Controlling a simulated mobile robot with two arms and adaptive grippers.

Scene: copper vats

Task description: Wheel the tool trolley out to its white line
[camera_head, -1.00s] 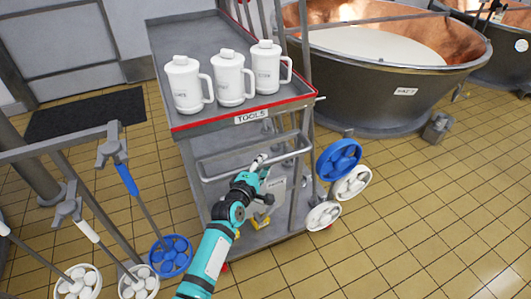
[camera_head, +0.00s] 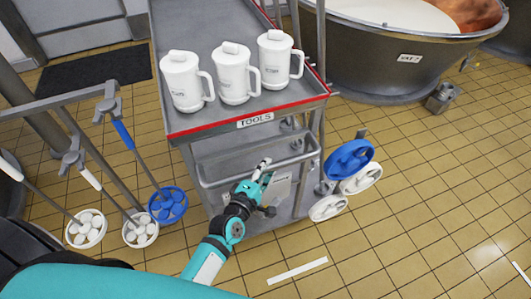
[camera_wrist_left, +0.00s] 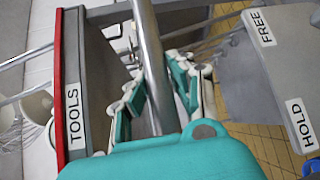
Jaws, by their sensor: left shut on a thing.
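The tool trolley (camera_head: 215,127) is grey with a red front edge and a TOOLS label. Three white lidded jugs (camera_head: 234,75) stand on its top. My left gripper (camera_head: 262,172) is shut on the steel push bar (camera_head: 222,178) across the trolley's front. In the left wrist view the bar (camera_wrist_left: 148,50) runs between the fingers (camera_wrist_left: 158,95). A short white line (camera_head: 297,271) lies on the floor in front of the trolley, apart from it. My right gripper is not in view.
A rack with blue and white disc-headed tools (camera_head: 168,205) stands close at the left. Blue and white discs (camera_head: 348,160) stick out at the trolley's right. A vat (camera_head: 385,60) stands behind right. Tiled floor at right is clear. Plate labels read FREE and HOLD (camera_wrist_left: 300,125).

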